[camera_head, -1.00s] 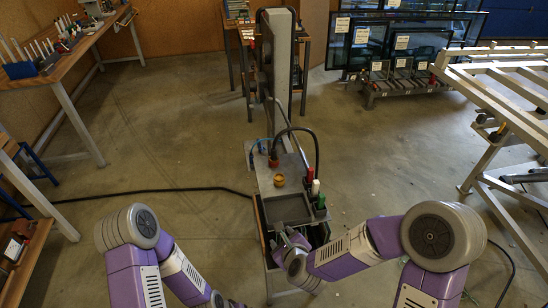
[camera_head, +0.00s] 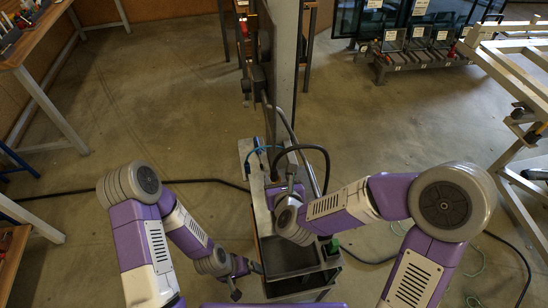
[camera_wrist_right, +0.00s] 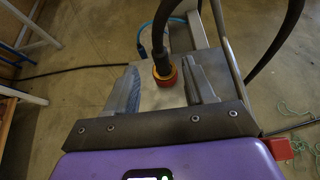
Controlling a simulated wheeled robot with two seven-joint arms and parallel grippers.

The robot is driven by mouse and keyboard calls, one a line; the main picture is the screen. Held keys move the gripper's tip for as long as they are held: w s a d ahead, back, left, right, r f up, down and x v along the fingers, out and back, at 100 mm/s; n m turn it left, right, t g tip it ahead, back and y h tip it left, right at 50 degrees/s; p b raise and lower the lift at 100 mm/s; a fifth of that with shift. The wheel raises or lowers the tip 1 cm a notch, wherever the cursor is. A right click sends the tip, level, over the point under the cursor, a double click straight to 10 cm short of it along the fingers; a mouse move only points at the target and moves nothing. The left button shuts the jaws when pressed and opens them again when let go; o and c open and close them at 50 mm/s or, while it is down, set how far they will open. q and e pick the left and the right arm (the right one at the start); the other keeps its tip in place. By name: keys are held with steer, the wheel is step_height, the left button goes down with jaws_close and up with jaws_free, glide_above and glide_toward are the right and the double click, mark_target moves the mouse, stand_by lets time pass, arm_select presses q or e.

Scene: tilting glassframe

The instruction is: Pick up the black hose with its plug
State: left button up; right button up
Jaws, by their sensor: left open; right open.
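The black hose (camera_head: 322,152) arcs over the narrow grey stand in the head view. In the right wrist view the hose (camera_wrist_right: 156,38) drops to a red and yellow plug (camera_wrist_right: 164,76). The plug appears between and just beyond the fingertips of my open right gripper (camera_wrist_right: 162,68), with gaps on both sides. In the head view my right gripper (camera_head: 289,183) is over the stand top and hides the plug. My left gripper (camera_head: 246,268) is open and empty, low beside the stand's left side.
The stand has a dark tray (camera_head: 285,256) at its near end. A tall grey column (camera_head: 282,75) rises behind the hose. A blue cable (camera_head: 262,149) lies near the plug. A metal frame table (camera_head: 510,80) is at right; a workbench (camera_head: 38,38) is at left.

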mark_target(275, 172)
steer(key=b+x, duration=0.1)
steer(key=x, duration=0.6)
jaws_close()
stand_by(0.3)
